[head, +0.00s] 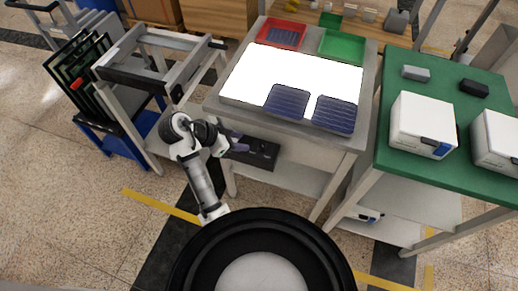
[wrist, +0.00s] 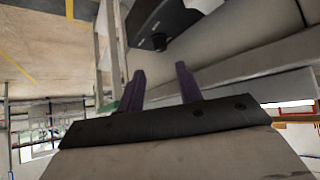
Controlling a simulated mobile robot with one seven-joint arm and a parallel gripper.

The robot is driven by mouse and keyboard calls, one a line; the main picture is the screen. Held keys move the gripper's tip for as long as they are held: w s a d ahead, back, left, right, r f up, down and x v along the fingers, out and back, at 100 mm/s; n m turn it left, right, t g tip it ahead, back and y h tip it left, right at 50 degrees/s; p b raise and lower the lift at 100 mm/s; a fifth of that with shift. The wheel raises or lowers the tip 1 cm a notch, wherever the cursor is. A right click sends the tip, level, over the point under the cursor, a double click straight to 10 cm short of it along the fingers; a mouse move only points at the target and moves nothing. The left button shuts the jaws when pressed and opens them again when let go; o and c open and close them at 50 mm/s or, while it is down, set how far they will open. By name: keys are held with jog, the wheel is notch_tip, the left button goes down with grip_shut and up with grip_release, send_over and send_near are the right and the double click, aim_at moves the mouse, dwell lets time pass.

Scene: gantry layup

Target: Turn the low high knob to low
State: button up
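A black control box (head: 262,158) is mounted below the front edge of the light table in the head view. It also shows at the top of the wrist view (wrist: 172,14), with a dark round knob (wrist: 159,41) on its face. The low and high markings are too small to read, so I cannot tell the knob's setting. My gripper (head: 239,141) is close to the left end of the box in the head view. In the wrist view its two purple fingers (wrist: 161,75) are apart with nothing between them, and the knob lies beyond the fingertips, not touched.
The grey table (head: 212,105) carries a bright white panel (head: 335,77), dark blue solar cells (head: 287,101), a red tray (head: 281,33) and a green tray (head: 343,45). A green-topped bench (head: 395,178) with white machines stands at right. A metal cart (head: 150,85) is at left.

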jog(key=b+x, duration=0.7)
jog(key=shift+a+f, duration=0.1)
jog(key=shift+x, duration=1.4)
jog(key=c, duration=0.7)
